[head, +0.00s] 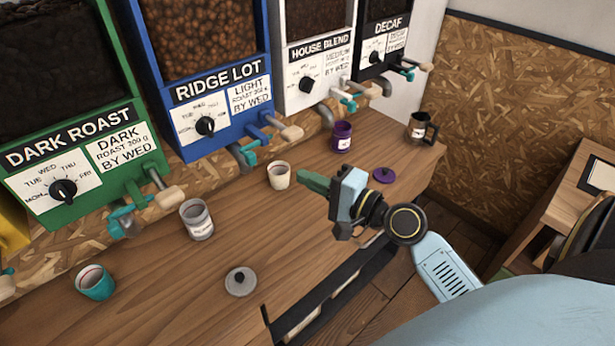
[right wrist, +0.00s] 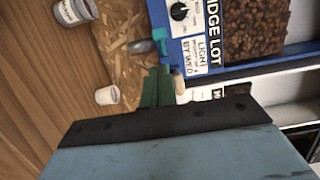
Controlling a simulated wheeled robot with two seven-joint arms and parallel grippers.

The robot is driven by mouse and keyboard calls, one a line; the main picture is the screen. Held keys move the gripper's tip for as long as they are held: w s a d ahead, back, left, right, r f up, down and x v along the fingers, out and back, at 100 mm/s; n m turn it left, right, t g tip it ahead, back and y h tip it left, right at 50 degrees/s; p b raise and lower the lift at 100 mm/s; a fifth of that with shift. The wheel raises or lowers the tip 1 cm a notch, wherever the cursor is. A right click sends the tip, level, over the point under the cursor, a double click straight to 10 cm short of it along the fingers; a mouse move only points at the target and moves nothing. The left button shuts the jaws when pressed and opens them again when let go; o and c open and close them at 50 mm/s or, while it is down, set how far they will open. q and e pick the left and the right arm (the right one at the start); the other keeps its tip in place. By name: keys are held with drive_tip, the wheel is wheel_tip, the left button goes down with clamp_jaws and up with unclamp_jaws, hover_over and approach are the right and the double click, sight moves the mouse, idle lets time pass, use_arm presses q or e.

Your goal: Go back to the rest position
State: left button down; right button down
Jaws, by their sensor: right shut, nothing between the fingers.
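My right gripper (head: 316,184) is over the counter in the head view, just right of a cream cup. Its green fingers are closed together with nothing between them. The fingers also show in the right wrist view (right wrist: 158,86), pointing toward the dispensers. My left gripper does not show in either view.
The wooden counter (head: 150,290) holds a cream cup (head: 279,176), grey canister (head: 197,220), teal cup (head: 95,283), purple canister (head: 342,136), dark mug (head: 421,128), grey lid (head: 240,282) and purple lid (head: 384,175). Bean dispensers, including green DARK ROAST (head: 122,185) and blue RIDGE LOT (head: 160,75), stand behind.

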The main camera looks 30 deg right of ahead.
drive_tip(key=s+a+f+n+g, duration=0.7)
drive_tip(key=s+a+f+n, duration=0.1)
drive_tip(key=f+n, duration=0.15)
drive_tip(key=s+d+f+n+g+h, duration=0.2)
drive_tip(key=s+f+n+g+h, duration=0.35)
drive_tip(key=s, duration=0.65)
wheel_tip(320, 180, down, 30)
drive_tip(key=s+g+h+b, duration=0.1)
drive_tip(key=s+g+b, duration=0.1)
drive_tip(key=b, duration=0.4)
drive_tip(key=s+d+f+b, duration=0.2)
drive_tip(key=s+f, duration=0.6)
drive_tip(key=f, duration=0.2)
drive_tip(key=s+d+f+n+g+b, duration=0.1)
drive_tip(key=s+f+b, duration=0.1)
drive_tip(key=s+f, duration=0.6)
wheel_tip(320, 180, down, 2)
drive_tip(key=shift+s+d+f+b, duration=0.15)
drive_tip(key=shift+d+b, duration=0.2)
drive_tip(key=shift+d, duration=0.05)
